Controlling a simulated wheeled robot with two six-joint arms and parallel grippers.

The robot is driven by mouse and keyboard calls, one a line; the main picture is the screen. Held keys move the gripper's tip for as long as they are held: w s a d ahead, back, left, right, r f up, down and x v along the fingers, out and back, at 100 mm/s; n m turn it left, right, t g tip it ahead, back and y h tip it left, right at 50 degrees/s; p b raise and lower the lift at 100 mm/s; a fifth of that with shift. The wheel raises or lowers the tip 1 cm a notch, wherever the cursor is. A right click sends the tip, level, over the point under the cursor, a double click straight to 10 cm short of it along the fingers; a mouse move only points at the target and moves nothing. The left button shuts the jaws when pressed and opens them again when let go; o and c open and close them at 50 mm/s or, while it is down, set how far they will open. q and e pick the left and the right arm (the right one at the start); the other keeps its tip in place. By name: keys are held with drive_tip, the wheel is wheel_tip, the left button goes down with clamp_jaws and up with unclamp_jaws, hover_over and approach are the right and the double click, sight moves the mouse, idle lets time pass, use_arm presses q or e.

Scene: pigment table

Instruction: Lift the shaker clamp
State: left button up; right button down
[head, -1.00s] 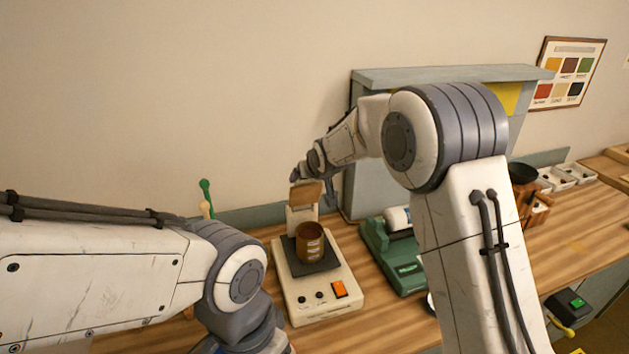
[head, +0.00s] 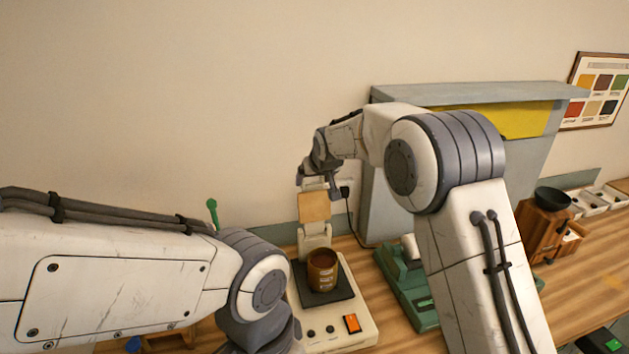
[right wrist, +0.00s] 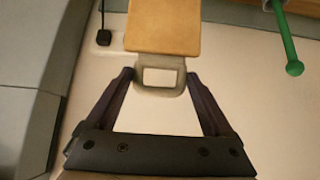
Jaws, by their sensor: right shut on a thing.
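The shaker (head: 362,318) is a cream machine with a dark plate and an orange switch. A brown labelled jar (head: 322,270) stands upright on the plate. The shaker clamp (head: 315,207), with its tan wooden pad, stands raised above the back of the shaker, clear of the jar. My right gripper (head: 312,180) is at the clamp's upper end. My left gripper is out of view.
A green machine (head: 405,285) stands right of the shaker, and a grey cabinet (head: 480,93) behind it. A wooden grinder (head: 545,225) is further right. A green-headed stick (head: 212,210) stands at the left. The wall (head: 200,90) is close behind.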

drive_tip(key=shift+w+a+r, duration=0.1)
drive_tip(key=shift+w+r, duration=0.3)
drive_tip(key=shift+r, duration=0.1)
drive_tip(key=shift+c, duration=0.6)
unclamp_jaws()
drive_tip(key=shift+o, duration=0.4)
drive_tip(key=shift+f, duration=0.1)
drive_tip(key=shift+s+f, duration=0.1)
drive_tip(key=shift+s, duration=0.15)
drive_tip(key=b+v, duration=0.4)
drive_tip(key=v, duration=0.6)
drive_tip(key=shift+r, duration=0.2)
